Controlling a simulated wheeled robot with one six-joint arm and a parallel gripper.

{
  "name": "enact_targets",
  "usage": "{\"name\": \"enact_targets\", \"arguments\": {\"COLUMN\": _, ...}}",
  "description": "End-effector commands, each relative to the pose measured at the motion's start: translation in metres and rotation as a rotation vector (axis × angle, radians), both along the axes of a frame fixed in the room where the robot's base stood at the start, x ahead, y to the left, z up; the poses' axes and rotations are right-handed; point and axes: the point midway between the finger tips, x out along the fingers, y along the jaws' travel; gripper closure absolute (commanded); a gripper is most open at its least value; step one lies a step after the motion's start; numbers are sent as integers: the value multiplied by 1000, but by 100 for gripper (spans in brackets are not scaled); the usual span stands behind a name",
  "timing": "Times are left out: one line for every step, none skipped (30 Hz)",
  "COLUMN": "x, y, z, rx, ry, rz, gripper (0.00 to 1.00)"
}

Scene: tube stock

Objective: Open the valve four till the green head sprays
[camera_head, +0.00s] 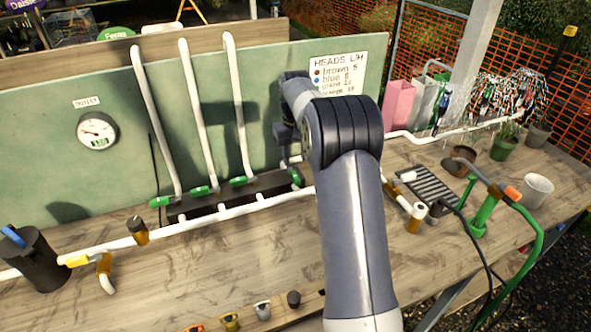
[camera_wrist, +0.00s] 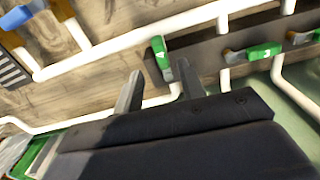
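Valve four's green handle (camera_wrist: 160,52), marked 4, shows in the wrist view just ahead of the gap between my fingers. It lies crosswise to valve three's handle. My gripper (camera_wrist: 160,88) is open, one finger on each side of the handle's line; I cannot tell whether either touches it. In the head view, valve four (camera_head: 297,176) is the rightmost green handle, partly beside my arm, which hides most of my gripper. I cannot tell which fitting is the green head or whether it sprays.
Valve three (camera_wrist: 262,51) is close by. Several white pipes rise against the green board, which holds a dial gauge (camera_head: 97,131) and a heads sign (camera_head: 338,74). A long white pipe (camera_head: 205,222) crosses the bench. A black tray (camera_head: 433,184), hose and pots stand right.

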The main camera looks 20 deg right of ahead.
Motion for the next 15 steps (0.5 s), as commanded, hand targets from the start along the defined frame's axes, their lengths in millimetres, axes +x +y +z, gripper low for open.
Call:
{"name": "enact_targets", "arguments": {"x": 1, "y": 0, "z": 10, "rx": -1, "ry": -4, "rz": 0, "gripper": 62}}
{"name": "enact_targets", "arguments": {"x": 0, "y": 0, "z": 15, "rx": -1, "ry": -3, "rz": 0, "gripper": 62}}
{"name": "enact_targets", "arguments": {"x": 1, "y": 0, "z": 21, "rx": -1, "ry": -3, "rz": 0, "gripper": 62}}
{"name": "enact_targets", "arguments": {"x": 0, "y": 0, "z": 25, "rx": 0, "ry": -2, "rz": 0, "gripper": 62}}
{"name": "enact_targets", "arguments": {"x": 0, "y": 0, "z": 28, "rx": 0, "ry": -1, "rz": 0, "gripper": 62}}
{"name": "enact_targets", "arguments": {"x": 0, "y": 0, "z": 32, "rx": 0, "ry": -2, "rz": 0, "gripper": 62}}
{"name": "enact_targets", "arguments": {"x": 0, "y": 0, "z": 34, "rx": 0, "ry": -1, "rz": 0, "gripper": 62}}
{"name": "enact_targets", "arguments": {"x": 0, "y": 0, "z": 36, "rx": 0, "ry": 0, "rz": 0, "gripper": 62}}
{"name": "enact_targets", "arguments": {"x": 0, "y": 0, "z": 38, "rx": 0, "ry": 0, "rz": 0, "gripper": 62}}
{"name": "enact_targets", "arguments": {"x": 0, "y": 0, "z": 39, "rx": 0, "ry": 0, "rz": 0, "gripper": 62}}
{"name": "enact_targets", "arguments": {"x": 0, "y": 0, "z": 40, "rx": 0, "ry": 0, "rz": 0, "gripper": 62}}
{"name": "enact_targets", "arguments": {"x": 0, "y": 0, "z": 40, "rx": 0, "ry": 0, "rz": 0, "gripper": 62}}
{"name": "enact_targets", "arguments": {"x": 0, "y": 0, "z": 40, "rx": 0, "ry": 0, "rz": 0, "gripper": 62}}
{"name": "enact_targets", "arguments": {"x": 0, "y": 0, "z": 40, "rx": 0, "ry": 0, "rz": 0, "gripper": 62}}
{"name": "enact_targets", "arguments": {"x": 0, "y": 0, "z": 40, "rx": 0, "ry": 0, "rz": 0, "gripper": 62}}
